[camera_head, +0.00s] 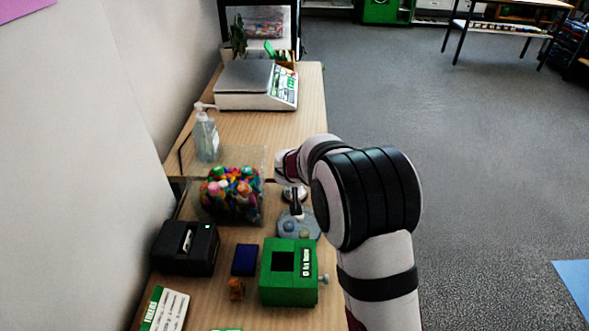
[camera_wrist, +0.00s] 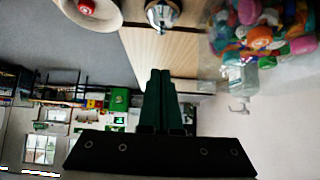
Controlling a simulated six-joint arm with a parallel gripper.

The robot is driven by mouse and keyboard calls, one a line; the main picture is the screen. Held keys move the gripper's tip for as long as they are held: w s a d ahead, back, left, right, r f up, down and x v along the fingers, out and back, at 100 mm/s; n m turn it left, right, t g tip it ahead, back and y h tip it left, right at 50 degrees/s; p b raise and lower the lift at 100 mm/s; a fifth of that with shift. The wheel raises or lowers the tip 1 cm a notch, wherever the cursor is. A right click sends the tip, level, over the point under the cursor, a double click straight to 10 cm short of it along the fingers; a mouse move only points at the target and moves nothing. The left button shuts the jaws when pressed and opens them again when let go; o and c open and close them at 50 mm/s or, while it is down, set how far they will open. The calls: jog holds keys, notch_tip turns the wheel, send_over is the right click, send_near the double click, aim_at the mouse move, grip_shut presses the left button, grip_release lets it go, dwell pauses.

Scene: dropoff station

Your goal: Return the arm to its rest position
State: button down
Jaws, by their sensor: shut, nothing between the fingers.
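My gripper (camera_wrist: 160,73) shows in the wrist view as two dark green fingers pressed together, with nothing between them. In the head view my arm reaches over the right edge of the wooden counter (camera_head: 255,133) and bends back toward it. The gripper's fingers cannot be made out clearly there, as my own arm covers much of that spot. In the wrist view the fingers are clear of the things around them.
A green box (camera_head: 288,288), black printer (camera_head: 186,248), blue block (camera_head: 244,260), sanitizer bottle (camera_head: 206,137) and scale (camera_head: 257,86) stand on the counter. Open floor (camera_head: 480,170) lies right.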

jog(key=s+d+r+m+h, duration=0.25)
jog(key=s+d+r, duration=0.25)
jog(key=d, duration=0.3)
jog(key=s+d+r+m+g+h, duration=0.15)
jog(key=s+d, duration=0.25)
jog(key=s, duration=0.4)
jog(key=s+d+r+m+g, duration=0.1)
jog(key=s+d+g, duration=0.25)
jog(key=s, duration=0.45)
jog(key=s+a+f+g+y, duration=0.1)
jog(key=s+a+g+y, duration=0.1)
jog(key=s, duration=0.9)
jog(key=s+a+f+g+y, duration=0.1)
jog(key=s+a, duration=0.4)
jog(key=s, duration=0.7)
jog(key=g+y, duration=0.1)
jog(key=y, duration=0.1)
jog(key=shift+s+m+y, duration=0.2)
jog(key=shift+m+y, duration=0.1)
